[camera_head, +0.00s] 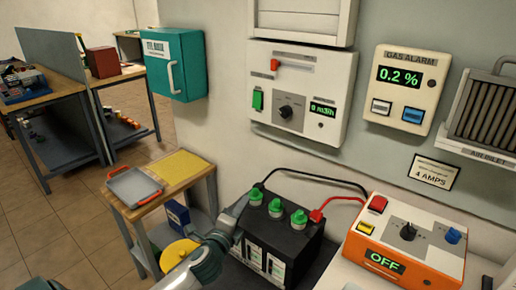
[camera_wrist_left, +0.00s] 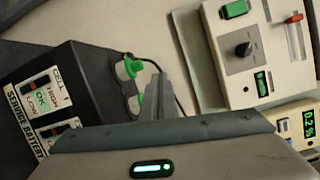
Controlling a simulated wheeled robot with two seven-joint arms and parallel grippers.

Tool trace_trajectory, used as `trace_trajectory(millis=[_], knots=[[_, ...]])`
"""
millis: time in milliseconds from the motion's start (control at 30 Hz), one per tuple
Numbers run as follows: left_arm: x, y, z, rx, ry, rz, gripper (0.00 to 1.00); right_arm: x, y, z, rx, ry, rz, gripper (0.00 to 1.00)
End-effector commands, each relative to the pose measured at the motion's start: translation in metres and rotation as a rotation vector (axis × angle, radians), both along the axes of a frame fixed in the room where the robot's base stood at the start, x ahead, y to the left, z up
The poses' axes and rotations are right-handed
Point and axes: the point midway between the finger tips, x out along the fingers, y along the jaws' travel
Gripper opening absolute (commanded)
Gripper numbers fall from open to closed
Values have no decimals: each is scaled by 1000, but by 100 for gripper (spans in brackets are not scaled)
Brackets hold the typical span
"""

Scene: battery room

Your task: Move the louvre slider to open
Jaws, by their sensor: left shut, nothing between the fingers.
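A white wall panel (camera_head: 340,75) carries a horizontal slot with a red slider knob (camera_head: 275,64) at its left end in the head view. I take this as the louvre slider; its small label is unreadable. In the left wrist view the red knob (camera_wrist_left: 294,18) shows at the upper right. A pale louvre (camera_head: 305,18) is above the panel. My left gripper (camera_head: 238,210) is low in front of the black battery, well below and left of the slider. Its fingers (camera_wrist_left: 160,100) are shut and empty. My right gripper is out of view.
The black battery (camera_head: 285,235) has green caps and cables to the orange charger (camera_head: 420,245), whose display reads OFF. The panel also has a green switch (camera_head: 258,100) and a dial. A gas alarm (camera_head: 405,85) reads 0.2 %. A teal cabinet (camera_head: 175,65) is left.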

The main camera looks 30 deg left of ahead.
Motion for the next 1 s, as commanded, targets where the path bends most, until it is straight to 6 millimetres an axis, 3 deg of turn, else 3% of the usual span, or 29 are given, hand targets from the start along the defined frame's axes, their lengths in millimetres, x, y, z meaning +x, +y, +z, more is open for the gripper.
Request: trace_trajectory(millis=[33,100,300,400,567,700,833,1000], knots=[[17,9,38,156,-59,-31,0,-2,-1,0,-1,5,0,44],[35,15,84,390,-130,-70,0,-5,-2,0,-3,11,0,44],[69,22,194,1054,-284,-130,0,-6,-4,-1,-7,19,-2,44],[79,26,237,1393,-332,-135,0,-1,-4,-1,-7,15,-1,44],[89,41,294,1930,-355,-125,0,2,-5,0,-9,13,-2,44],[93,67,332,2363,-313,-110,0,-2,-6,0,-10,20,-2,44],[93,97,356,2668,-240,-110,0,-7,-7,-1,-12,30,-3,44],[89,125,374,2891,-159,-122,0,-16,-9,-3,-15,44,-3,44]])
